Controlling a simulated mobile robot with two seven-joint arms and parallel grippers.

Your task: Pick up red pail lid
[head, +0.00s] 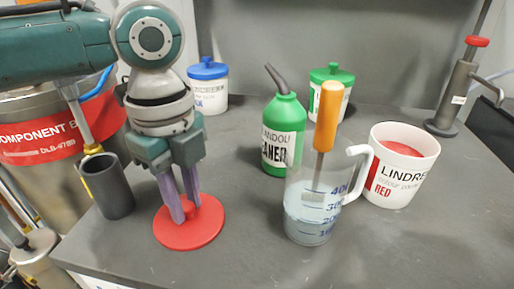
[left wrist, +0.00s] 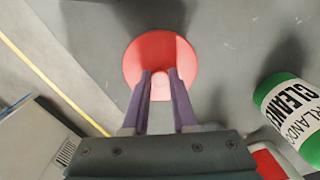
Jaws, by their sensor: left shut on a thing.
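The red pail lid (head: 190,236) is a flat red disc with a small raised knob, at the front left of the grey worktop in the head view. It also shows in the left wrist view (left wrist: 160,47). My left gripper (head: 185,212) points down over the lid, its purple fingers shut on the knob. In the left wrist view the two fingertips (left wrist: 160,78) sit on either side of the knob. I cannot tell whether the lid touches the worktop. The open white pail labelled RED (head: 398,185), with red paint inside, stands at the right. My right gripper is not in view.
A clear measuring jug (head: 312,228) holding an orange-handled tool (head: 328,115) stands right of the lid. Behind it are a green cleaner bottle (head: 283,130), a blue-lidded pail (head: 208,88) and a green-lidded pail (head: 332,78). A dark grey cup (head: 106,187) is at the left edge.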

